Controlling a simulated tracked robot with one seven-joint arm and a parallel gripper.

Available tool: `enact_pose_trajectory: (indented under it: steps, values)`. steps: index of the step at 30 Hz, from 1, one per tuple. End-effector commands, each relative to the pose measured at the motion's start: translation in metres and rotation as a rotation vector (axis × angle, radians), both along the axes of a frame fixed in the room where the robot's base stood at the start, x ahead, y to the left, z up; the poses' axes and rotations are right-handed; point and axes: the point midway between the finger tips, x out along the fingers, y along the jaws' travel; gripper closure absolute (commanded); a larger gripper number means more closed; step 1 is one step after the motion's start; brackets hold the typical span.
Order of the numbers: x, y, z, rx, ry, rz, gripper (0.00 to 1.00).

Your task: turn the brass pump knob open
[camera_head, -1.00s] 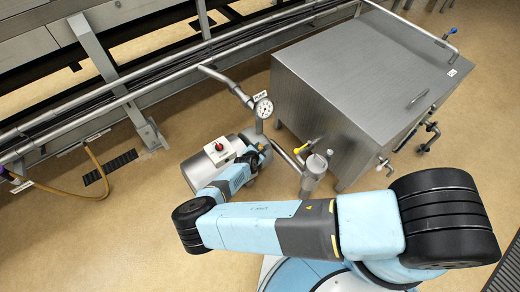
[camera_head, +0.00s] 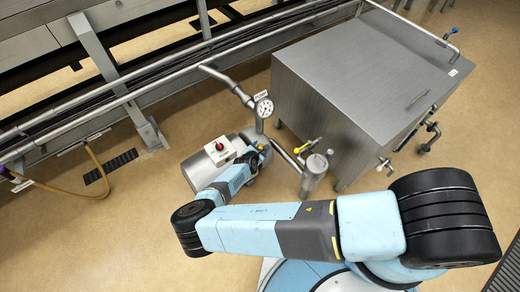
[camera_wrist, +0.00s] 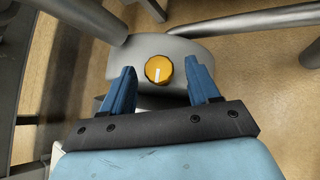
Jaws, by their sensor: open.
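The brass pump knob (camera_wrist: 159,69) is a round yellow knob with a white pointer line. Whether the fingertips reach the knob's depth is hard to tell. In the head view, my gripper (camera_head: 263,149) is at the right end of the steel pump cylinder (camera_head: 198,172). The knob is hard to make out there.
A white box with a red button (camera_head: 219,148) sits on the pump. A pressure gauge (camera_head: 264,108) stands behind it. A yellow-handled valve (camera_head: 306,146) and a filter canister (camera_head: 314,172) are to the right, beside a large steel cabinet (camera_head: 365,85).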

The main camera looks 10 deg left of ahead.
Motion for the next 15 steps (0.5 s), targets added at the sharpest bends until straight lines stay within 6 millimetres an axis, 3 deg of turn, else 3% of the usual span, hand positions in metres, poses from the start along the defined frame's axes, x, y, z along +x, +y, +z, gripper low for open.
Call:
enact_pose_trajectory:
  steps: [6, 15]
  values:
    - [-0.020, 0.004, 0.014, 0.000, -0.003, 0.004, 0.40]
    - [-0.067, 0.009, 0.045, 0.002, 0.001, -0.001, 0.40]
